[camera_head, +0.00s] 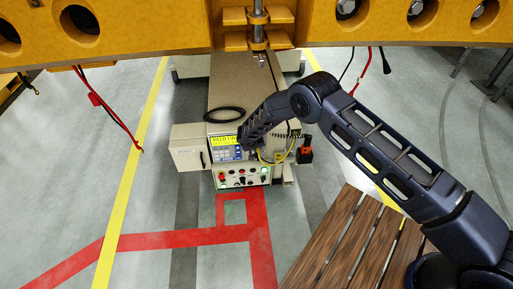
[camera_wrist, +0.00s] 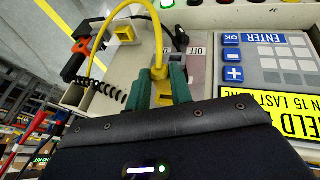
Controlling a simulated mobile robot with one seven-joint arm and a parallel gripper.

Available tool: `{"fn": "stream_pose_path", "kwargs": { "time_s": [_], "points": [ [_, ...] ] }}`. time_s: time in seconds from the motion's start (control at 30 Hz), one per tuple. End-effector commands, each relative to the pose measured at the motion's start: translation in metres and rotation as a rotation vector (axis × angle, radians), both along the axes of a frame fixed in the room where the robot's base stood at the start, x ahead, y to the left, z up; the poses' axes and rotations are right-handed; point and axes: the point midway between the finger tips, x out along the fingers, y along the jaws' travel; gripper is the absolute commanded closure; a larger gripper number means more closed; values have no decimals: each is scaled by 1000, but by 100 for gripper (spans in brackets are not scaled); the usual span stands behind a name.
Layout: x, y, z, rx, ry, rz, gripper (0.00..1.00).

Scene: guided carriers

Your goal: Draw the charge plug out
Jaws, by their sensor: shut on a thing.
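The yellow charge plug (camera_wrist: 160,74) is between the green fingers of my gripper (camera_wrist: 160,92) in the wrist view, at the front panel of the carrier. My gripper is shut on it. A yellow cable (camera_wrist: 157,35) rises from the plug and loops left. The plug's far end and its socket are hidden, so I cannot tell how deep it sits. In the head view the carrier (camera_head: 230,95) stands in the middle, and my arm covers the plug and the gripper. The cable (camera_head: 271,161) shows just right of the arm's end.
A lit yellow display (camera_wrist: 280,107) and a keypad (camera_wrist: 270,60) lie right of the plug. A black coiled cord (camera_wrist: 105,90) and an orange-black part (camera_wrist: 82,50) are left. An open cabinet door (camera_head: 188,150) stands left of the carrier. A slatted wooden bench (camera_head: 345,245) is front right.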

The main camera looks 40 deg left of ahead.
Motion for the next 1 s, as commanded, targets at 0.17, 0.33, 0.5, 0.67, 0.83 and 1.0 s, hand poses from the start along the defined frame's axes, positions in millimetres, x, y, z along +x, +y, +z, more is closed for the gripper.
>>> {"fn": "stream_pose_path", "kwargs": {
  "time_s": [0.17,0.33,0.5,0.67,0.83,1.0],
  "points": [
    [0,0,0,0,0,0,100],
    [-3,-2,0,0,1,2,100],
    [-11,-9,1,0,-1,2,100],
    [-18,-17,0,-1,0,2,100],
    [-25,-24,0,0,-1,2,100],
    [-28,-28,0,0,0,0,100]
  ]
}}
